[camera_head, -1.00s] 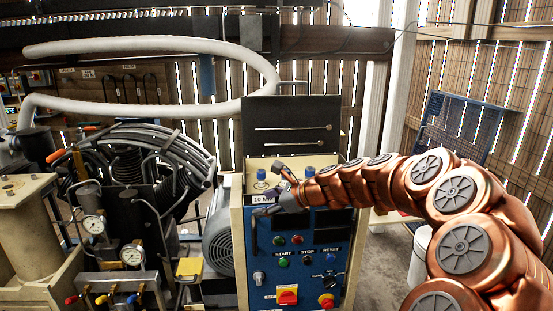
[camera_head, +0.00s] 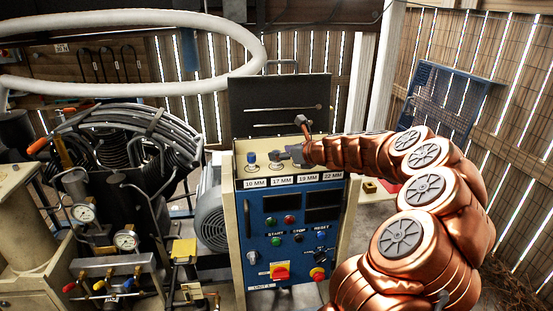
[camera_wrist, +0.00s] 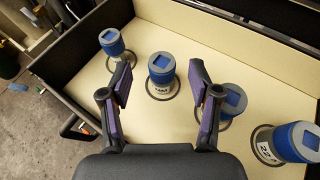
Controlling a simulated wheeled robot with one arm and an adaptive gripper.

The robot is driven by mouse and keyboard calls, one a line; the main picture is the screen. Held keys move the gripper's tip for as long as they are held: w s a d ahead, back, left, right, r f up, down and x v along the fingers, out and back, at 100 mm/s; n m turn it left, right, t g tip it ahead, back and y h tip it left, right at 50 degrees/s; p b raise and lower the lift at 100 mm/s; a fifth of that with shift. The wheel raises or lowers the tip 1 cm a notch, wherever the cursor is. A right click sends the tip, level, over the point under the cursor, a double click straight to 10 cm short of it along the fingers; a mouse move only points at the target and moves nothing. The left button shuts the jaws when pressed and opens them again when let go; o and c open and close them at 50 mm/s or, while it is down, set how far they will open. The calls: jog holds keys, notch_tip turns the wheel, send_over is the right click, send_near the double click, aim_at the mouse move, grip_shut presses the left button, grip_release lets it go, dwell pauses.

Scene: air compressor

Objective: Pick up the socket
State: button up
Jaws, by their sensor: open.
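Several blue-topped sockets stand upright in a row on a cream tray (camera_wrist: 135,110) in the wrist view. The leftmost socket (camera_wrist: 111,42) is small. A second socket (camera_wrist: 161,70) shows between my fingers. A third socket (camera_wrist: 229,101) is partly covered by my right finger. The largest socket (camera_wrist: 297,142), at the right, carries a mark that looks like 22. My gripper (camera_wrist: 159,82) is open and empty, with its fingers apart above the tray. In the head view, my gripper (camera_head: 288,155) is over the tray, hiding the sockets at the right; two blue tops (camera_head: 251,158) (camera_head: 275,155) show left of it.
The tray tops a blue control panel (camera_head: 290,225) with labels 10, 17, 19 and 22 MM. A dark upright board (camera_head: 280,100) stands behind it. Dark walls (camera_wrist: 70,38) edge the tray. Gauges and hoses (camera_head: 125,240) crowd the left.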

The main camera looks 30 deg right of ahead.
jog(key=shift+x, duration=1.6)
jog(key=shift+d, duration=0.15)
jog(key=shift+c, duration=0.4)
grip_shut()
